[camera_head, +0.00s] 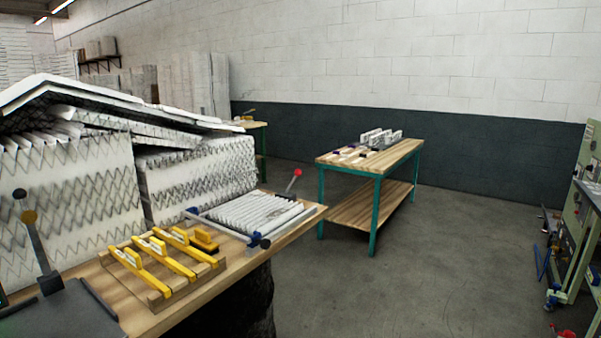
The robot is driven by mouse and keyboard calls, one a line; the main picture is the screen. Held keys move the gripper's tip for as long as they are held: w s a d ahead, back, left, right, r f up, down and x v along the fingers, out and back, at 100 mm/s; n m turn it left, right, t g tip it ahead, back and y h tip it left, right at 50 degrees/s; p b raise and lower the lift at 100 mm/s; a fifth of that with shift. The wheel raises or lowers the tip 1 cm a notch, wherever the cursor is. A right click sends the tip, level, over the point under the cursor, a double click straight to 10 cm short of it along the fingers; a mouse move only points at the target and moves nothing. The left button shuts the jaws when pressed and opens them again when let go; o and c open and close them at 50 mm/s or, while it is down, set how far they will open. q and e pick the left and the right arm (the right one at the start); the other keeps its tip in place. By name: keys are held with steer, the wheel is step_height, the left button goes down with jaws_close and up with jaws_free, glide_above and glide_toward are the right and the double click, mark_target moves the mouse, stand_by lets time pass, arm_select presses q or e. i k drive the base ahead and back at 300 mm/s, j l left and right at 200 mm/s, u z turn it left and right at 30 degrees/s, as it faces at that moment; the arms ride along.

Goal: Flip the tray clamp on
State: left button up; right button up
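A flat tray (196,219) holding a white pleated filter (252,211) lies near the right end of the wooden bench. A clamp lever with a red ball knob (297,173) stands up and leans right at the tray's far right edge. Blue and black clamp parts (259,242) sit at its near right corner, and another blue piece (191,211) at its left. I cannot tell from here whether the clamp grips the tray. Neither of my grippers shows in this view.
A wooden rack with yellow-handled tools (165,262) is left of the tray. A dark fixture with a black lever (38,246) stands at far left. A green-legged table (377,183) stands beyond open floor; a green machine (577,220) is at right.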

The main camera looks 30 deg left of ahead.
mark_target(298, 172)
steer(key=i+j+u, duration=0.1)
steer(key=i+u, duration=0.15)
steer(key=i, duration=0.5)
steer(key=i+u, duration=0.25)
steer(key=i, duration=0.5)
steer(key=i+l+u, duration=0.25)
steer(key=i, duration=0.5)
